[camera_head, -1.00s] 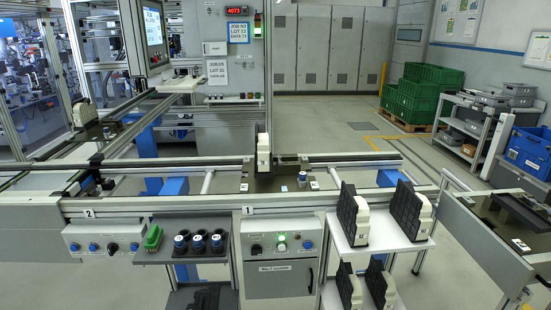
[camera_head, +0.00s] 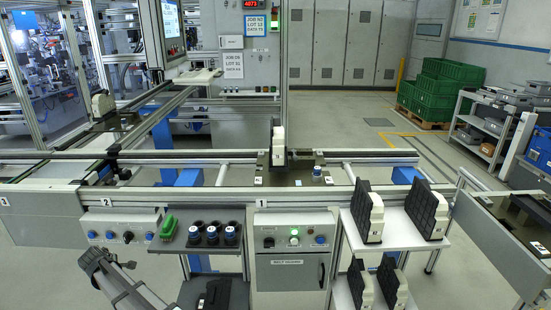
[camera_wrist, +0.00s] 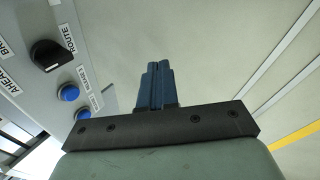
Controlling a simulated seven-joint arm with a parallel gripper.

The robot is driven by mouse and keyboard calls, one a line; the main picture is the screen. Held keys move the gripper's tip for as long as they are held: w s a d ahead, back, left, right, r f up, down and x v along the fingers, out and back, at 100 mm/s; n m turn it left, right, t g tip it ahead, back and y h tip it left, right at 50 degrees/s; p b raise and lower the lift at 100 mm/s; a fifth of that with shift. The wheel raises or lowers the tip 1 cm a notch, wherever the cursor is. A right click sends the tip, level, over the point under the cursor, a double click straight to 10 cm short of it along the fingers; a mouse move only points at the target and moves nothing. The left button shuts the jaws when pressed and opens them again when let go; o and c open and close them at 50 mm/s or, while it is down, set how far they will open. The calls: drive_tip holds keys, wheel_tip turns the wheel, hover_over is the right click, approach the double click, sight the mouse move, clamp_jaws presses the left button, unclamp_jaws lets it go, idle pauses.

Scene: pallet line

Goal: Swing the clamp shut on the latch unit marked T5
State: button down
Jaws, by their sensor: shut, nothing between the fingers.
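I cannot read a T5 mark on any unit, so I cannot tell which is the latch unit. A pale upright unit (camera_head: 278,141) stands on the dark pallet plate (camera_head: 264,160) at the conveyor's middle. Another pale unit (camera_head: 103,104) stands on the line at the back left. Whether a clamp on either is open or shut is too small to tell. My gripper (camera_wrist: 155,85) shows in the wrist view with its blue fingers together and empty, beside a grey control panel (camera_wrist: 45,85). In the head view, my arm is low at the left, in front of the station.
Units with black faces and pale backs (camera_head: 368,212) stand on white shelves at the right. A control box (camera_head: 122,233) with blue buttons and a black knob, a green object (camera_head: 169,227) and dark cups (camera_head: 213,234) line the front.

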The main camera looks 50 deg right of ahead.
drive_tip(key=w+a+r+n+t, duration=0.2)
drive_tip(key=w+r, duration=0.4)
drive_tip(key=r, duration=0.9)
drive_tip(key=w+a+r+n+t, duration=0.25)
drive_tip(key=w+r, duration=0.25)
drive_tip(key=r, duration=1.1)
drive_tip(key=w+a+r+n+t, duration=0.2)
drive_tip(key=w+r, duration=0.4)
drive_tip(key=r, duration=0.9)
drive_tip(key=d+r+h, duration=0.1)
drive_tip(key=d+r, duration=0.4)
drive_tip(key=r, duration=0.4)
drive_tip(key=d+m, duration=0.2)
drive_tip(key=d, duration=0.5)
drive_tip(key=m+g+y, duration=0.6)
drive_tip(key=m+g, duration=0.3)
drive_tip(key=m, duration=0.2)
hover_over(294, 153)
drive_tip(key=s+a, duration=0.3)
drive_tip(key=s, duration=0.2)
wheel_tip(294, 153, down, 14)
drive_tip(key=shift+t, duration=0.25)
drive_tip(key=shift+x, duration=5.2)
